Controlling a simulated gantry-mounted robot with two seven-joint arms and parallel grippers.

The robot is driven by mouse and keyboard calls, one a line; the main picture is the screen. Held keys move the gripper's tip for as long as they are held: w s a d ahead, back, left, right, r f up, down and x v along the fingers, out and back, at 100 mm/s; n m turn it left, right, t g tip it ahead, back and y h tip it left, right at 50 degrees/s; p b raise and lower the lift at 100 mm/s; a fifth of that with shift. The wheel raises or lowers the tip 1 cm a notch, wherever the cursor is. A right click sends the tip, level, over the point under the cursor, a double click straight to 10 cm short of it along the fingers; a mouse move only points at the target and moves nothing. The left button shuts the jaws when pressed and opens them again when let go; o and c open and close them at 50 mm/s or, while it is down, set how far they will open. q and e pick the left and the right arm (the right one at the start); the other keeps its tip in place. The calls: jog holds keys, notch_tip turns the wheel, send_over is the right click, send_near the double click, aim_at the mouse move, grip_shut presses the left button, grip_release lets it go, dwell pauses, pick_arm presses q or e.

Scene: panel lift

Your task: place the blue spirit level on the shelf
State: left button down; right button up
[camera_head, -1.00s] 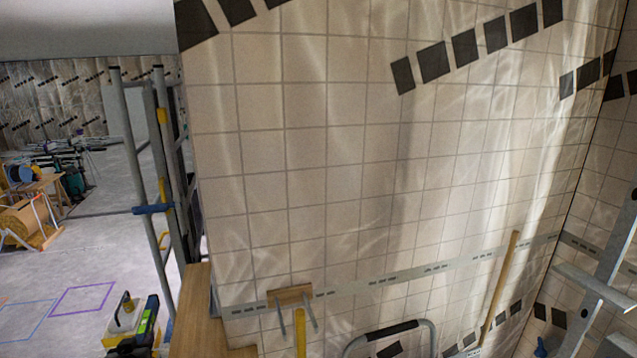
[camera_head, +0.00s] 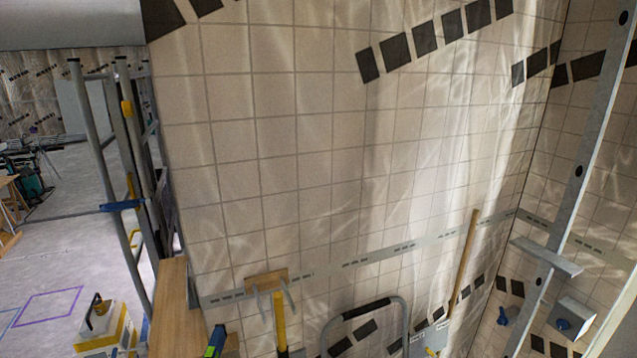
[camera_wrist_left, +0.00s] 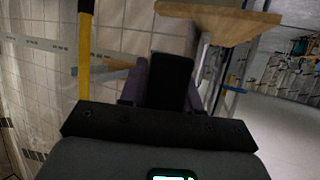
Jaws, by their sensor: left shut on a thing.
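A wooden board (camera_wrist_left: 225,22), perhaps the shelf, lies beyond the gripper in the wrist view. Wooden boarding (camera_head: 176,310) also stands at the lower left of the tiled wall in the head view. My right gripper is out of view.
A yellow-handled tool (camera_head: 280,320) hangs from a small wooden rack (camera_head: 266,280) on the tiled wall (camera_head: 300,150). A metal scaffold (camera_head: 118,180) stands at the left. A yellow and white box (camera_head: 103,325) is on the floor. A metal ladder-like frame (camera_head: 575,180) is at the right.

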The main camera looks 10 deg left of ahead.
pick_arm(q)
jog(key=d+m+h, duration=0.2)
jog(key=d+h, duration=0.1)
jog(key=d, duration=1.1)
jog(key=shift+s+d+m+t, duration=0.3)
jog(key=shift+s+d, duration=0.05)
jog(key=shift+s, duration=0.1)
jog(key=shift+f, duration=0.2)
